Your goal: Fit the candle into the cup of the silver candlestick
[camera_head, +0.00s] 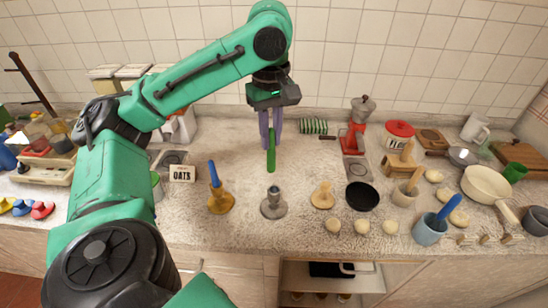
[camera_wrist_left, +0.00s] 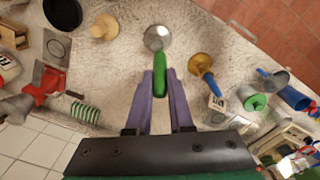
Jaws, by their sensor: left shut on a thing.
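My left gripper (camera_head: 270,138) is shut on a green candle (camera_head: 271,158), which hangs roughly upright below the fingers. The silver candlestick (camera_head: 273,208) stands upright on the counter, its cup facing up and empty. In the head view the candle's lower end is apart from the cup and above it in the picture. The left wrist view shows the candle (camera_wrist_left: 161,68) between the purple fingers (camera_wrist_left: 164,80), with its far end seen against the near edge of the silver candlestick (camera_wrist_left: 157,38). My right gripper is not in view.
A gold candlestick (camera_head: 221,204) with a blue candle stands left of the silver one. A wooden candlestick (camera_head: 323,197) and a black pan (camera_head: 362,196) stand to its right. An OATS box (camera_head: 182,174) is farther left. The counter (camera_head: 310,165) behind the candlesticks has bare room.

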